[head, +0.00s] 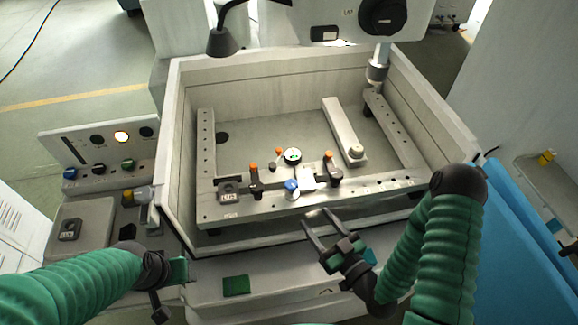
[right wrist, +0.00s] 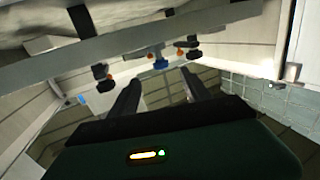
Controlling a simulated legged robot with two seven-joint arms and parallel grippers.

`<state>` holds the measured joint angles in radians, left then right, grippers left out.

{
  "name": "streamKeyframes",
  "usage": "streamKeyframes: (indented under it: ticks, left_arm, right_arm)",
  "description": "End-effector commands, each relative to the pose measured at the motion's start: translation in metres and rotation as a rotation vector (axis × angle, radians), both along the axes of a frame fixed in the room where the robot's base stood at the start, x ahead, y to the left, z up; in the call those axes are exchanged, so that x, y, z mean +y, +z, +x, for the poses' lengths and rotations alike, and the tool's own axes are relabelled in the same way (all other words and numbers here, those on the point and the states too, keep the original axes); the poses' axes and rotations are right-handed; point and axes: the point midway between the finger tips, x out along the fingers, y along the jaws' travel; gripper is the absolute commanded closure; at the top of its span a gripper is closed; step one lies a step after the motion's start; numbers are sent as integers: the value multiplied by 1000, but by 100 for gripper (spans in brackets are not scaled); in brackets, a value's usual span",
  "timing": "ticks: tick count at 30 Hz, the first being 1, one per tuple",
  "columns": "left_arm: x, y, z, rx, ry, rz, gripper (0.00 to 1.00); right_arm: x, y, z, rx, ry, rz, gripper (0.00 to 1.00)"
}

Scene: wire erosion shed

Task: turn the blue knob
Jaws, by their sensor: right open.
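A blue knob (head: 291,186) sits on the front rail of the fixture inside the machine tank, beside a small pale block. In the right wrist view a blue knob (right wrist: 160,64) shows just beyond the fingertips, roughly between them. My right gripper (head: 316,216) is open and empty, in front of the rail and nearer to me than the knob, its fingers pointing towards it. Its two dark fingers also show in the right wrist view (right wrist: 160,78), with a gap between them. My left gripper (head: 160,292) is low at the left, and its fingers are not clear.
Black clamps with orange tops (head: 254,178) (head: 330,170) flank the knob, and a round gauge (head: 292,156) stands behind it. The tank's front wall (head: 270,247) lies below. A control panel (head: 100,150) with another blue knob (head: 70,173) is at left.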

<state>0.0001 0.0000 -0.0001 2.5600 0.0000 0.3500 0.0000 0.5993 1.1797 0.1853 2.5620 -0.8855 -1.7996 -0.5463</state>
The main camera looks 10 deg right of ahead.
Motion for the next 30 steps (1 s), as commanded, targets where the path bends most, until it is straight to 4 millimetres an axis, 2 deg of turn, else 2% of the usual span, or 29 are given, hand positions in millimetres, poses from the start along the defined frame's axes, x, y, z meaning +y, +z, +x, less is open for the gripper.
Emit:
streamKeyframes:
  ticks: [5,8,11,17,18,20,21,27,30]
  left_arm:
    - [0,0,0,0,0,0,44]
    - [0,-7,0,0,0,0,44]
    - [0,-23,0,0,0,0,44]
    - [0,-72,0,0,0,0,44]
    - [0,-68,-1,1,0,0,44]
    - [0,-73,0,0,0,0,44]
    - [0,-63,0,1,0,0,44]
    - [0,-54,0,-1,0,0,44]
    - [0,-52,0,0,0,0,44]
  right_arm:
    - [-1,9,3,-28,1,-5,44]
    - [2,7,9,-36,8,-10,44]
    - [8,3,25,-38,9,-11,44]
    - [22,-2,57,-39,9,-13,44]
    - [26,4,69,-39,9,-13,44]
    - [32,5,83,-38,9,-9,44]
    - [35,12,93,-36,9,-7,44]
    - [51,12,137,-33,7,-6,44]
    - [56,11,151,-33,6,-7,44]
